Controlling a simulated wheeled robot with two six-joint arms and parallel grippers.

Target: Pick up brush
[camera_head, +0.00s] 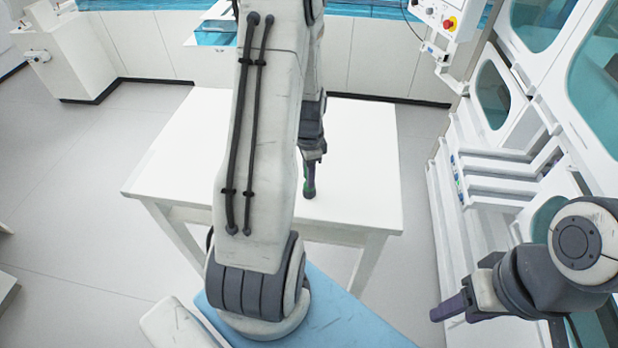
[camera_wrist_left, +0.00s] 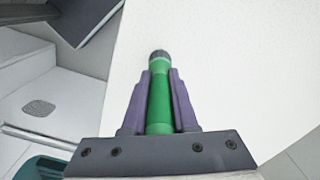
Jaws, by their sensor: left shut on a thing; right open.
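The brush shows in the left wrist view as a green handle (camera_wrist_left: 159,100) with a dark ribbed end. My left gripper (camera_wrist_left: 160,82) is shut on it, one purple finger on each side. In the head view my left gripper (camera_head: 309,172) points down over the white table, and the brush (camera_head: 309,193) shows as a small dark end at its tip. I cannot tell whether it touches the table. My right gripper (camera_head: 448,308) is empty and open at the lower right, away from the table.
The white table (camera_head: 170,150) is otherwise bare where it shows; my left arm hides its middle. A white rack with rails (camera_head: 490,185) stands at the right, near my right arm. A control box with a red button (camera_head: 450,22) is at the upper right. Open floor lies left.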

